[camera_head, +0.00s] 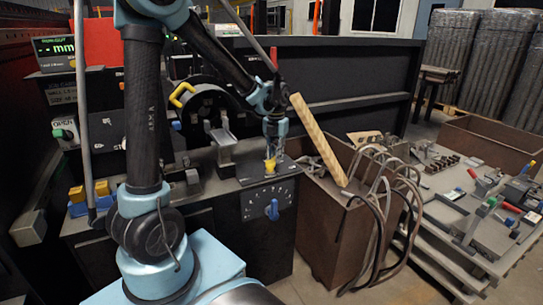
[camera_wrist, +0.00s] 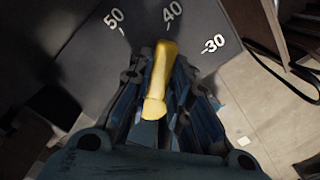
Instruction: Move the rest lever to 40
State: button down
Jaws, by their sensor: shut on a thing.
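The yellow lever (camera_wrist: 158,80) stands on the dark machine top and shows as a small yellow piece under my gripper in the head view (camera_head: 270,165). In the wrist view its far end lies just below the white "40" mark (camera_wrist: 172,11), between "50" (camera_wrist: 114,20) and "30" (camera_wrist: 213,44). My gripper (camera_wrist: 160,72) is shut on the lever, with its fingers on both sides. In the head view my gripper (camera_head: 271,150) points straight down. The lever's foot is hidden by my fingers.
A blue lever (camera_head: 273,210) sits on a numbered front panel (camera_head: 256,200) below. A brown bin (camera_head: 335,215) with a leaning wooden strip (camera_head: 318,138) and looped dark cables (camera_head: 385,190) stands close on the right. A yellow-handled lever (camera_head: 182,94) is at the back left.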

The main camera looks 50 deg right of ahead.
aim_at(275, 157)
jog(key=shift+w, duration=0.15)
jog(key=c, duration=1.5)
grip_release()
jog(key=shift+r, duration=0.1)
notch_tip(275, 157, up, 12)
jog(key=shift+f, duration=0.1)
